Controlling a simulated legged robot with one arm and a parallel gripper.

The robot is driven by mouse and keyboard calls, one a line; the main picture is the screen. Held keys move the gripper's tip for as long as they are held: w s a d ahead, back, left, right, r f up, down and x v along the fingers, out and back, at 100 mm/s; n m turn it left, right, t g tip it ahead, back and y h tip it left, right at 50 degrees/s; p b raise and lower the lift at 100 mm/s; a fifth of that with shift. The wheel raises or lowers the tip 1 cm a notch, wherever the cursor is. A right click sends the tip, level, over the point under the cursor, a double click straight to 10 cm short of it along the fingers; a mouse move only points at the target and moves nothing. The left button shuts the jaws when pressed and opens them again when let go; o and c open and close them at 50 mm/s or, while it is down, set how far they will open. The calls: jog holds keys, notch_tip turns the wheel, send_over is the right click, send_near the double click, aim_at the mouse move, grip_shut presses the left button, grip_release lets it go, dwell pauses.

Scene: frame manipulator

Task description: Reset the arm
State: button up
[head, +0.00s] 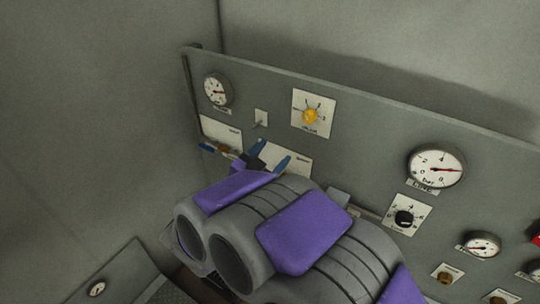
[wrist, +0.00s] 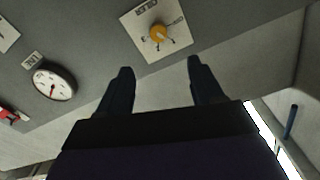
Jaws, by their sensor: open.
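My gripper (head: 270,157) is in front of a grey instrument panel (head: 370,125), with my purple and grey arm reaching up to it. In the wrist view my gripper (wrist: 160,78) shows two dark blue fingers spread apart with nothing between them. A yellow knob (head: 310,116) on a white plate is on the panel above the gripper. The same yellow knob (wrist: 158,34) shows beyond the fingers in the wrist view. My arm hides part of the panel's lower left.
The panel carries a large gauge (head: 436,167), a black knob (head: 404,218), a small gauge (head: 218,90) and a toggle switch (head: 261,117). A blue handle (wrist: 291,121) shows at the right in the wrist view. A lower panel with a gauge (head: 97,288) is at bottom left. Grey walls stand behind.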

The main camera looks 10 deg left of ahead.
jog(key=w+a+f+n+g+y+b, duration=0.1)
jog(key=w+a+f+n+y+b, duration=0.15)
jog(key=w+y, duration=0.2)
jog(key=s+d+f+n+g+y+b, duration=0.3)
jog(key=s+f+n+g+y+b, duration=0.15)
jog(key=s+f+y+b, duration=0.2)
jog(key=s+d+f+n+g+b, duration=0.1)
jog(key=s+d+f+g+b, duration=0.2)
jog(key=s+d+f+g, duration=0.55)
jog(key=s+d+f+g+h+b, duration=0.2)
jog(key=s+d, duration=0.6)
jog(key=s, duration=0.3)
jog(key=s+d+f+g+h+b, duration=0.2)
jog(key=s+d, duration=0.6)
jog(key=s, duration=0.4)
jog(key=shift+d+f+m+g+h, duration=0.3)
jog(key=shift+d+f+g+h, duration=0.1)
jog(key=shift+f, duration=0.3)
